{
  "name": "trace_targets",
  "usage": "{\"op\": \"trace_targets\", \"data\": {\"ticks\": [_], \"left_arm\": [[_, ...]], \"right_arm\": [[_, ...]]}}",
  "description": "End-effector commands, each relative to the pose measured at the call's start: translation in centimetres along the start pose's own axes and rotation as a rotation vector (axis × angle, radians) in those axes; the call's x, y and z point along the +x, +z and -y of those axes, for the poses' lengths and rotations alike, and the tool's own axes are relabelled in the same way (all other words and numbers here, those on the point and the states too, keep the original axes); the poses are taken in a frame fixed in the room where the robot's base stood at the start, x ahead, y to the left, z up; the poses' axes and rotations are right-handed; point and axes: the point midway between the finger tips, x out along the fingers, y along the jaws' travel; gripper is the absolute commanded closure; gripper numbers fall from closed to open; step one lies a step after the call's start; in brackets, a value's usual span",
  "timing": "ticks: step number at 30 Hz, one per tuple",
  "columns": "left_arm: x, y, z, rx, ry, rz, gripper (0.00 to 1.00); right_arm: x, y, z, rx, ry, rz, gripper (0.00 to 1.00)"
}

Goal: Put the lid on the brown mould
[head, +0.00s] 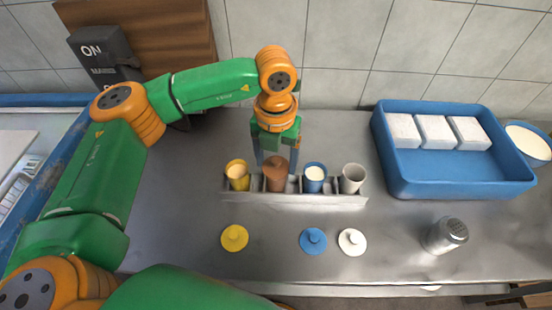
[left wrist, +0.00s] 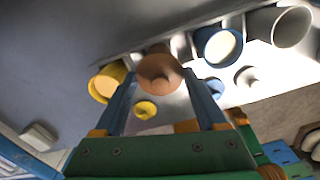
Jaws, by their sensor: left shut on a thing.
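The brown mould (head: 275,186) stands in the grey rack (head: 300,200), second from the left. The brown lid (head: 277,163) is at the mould's top, its knob upward. My left gripper (head: 274,163) points down there and is shut on the brown lid. In the left wrist view the brown lid (left wrist: 160,72) lies between the two fingertips (left wrist: 160,80) and covers most of the mould. I cannot tell whether the lid is fully seated or slightly above the rim. My right gripper is not in view.
The yellow mould (head: 238,181), blue mould (head: 314,184) and white mould (head: 352,184) share the rack, uncovered. A yellow lid (head: 234,238), blue lid (head: 313,240) and white lid (head: 352,241) lie in front. A metal shaker (head: 445,236) and blue crate (head: 437,185) are at right.

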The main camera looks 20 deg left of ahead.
Motion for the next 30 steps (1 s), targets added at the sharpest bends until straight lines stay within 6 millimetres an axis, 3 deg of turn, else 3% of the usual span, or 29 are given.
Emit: {"op": "trace_targets", "data": {"ticks": [26,27,30], "left_arm": [[0.02,0.0,-0.02,0.0,0.0,0.0,0.78],[0.02,0.0,-0.02,0.0,0.0,0.0,0.21],[0.02,0.0,-0.02,0.0,0.0,0.0,0.0]], "right_arm": [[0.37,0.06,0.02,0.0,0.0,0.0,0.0],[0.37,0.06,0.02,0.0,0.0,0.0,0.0],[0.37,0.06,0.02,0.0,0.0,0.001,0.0]]}}
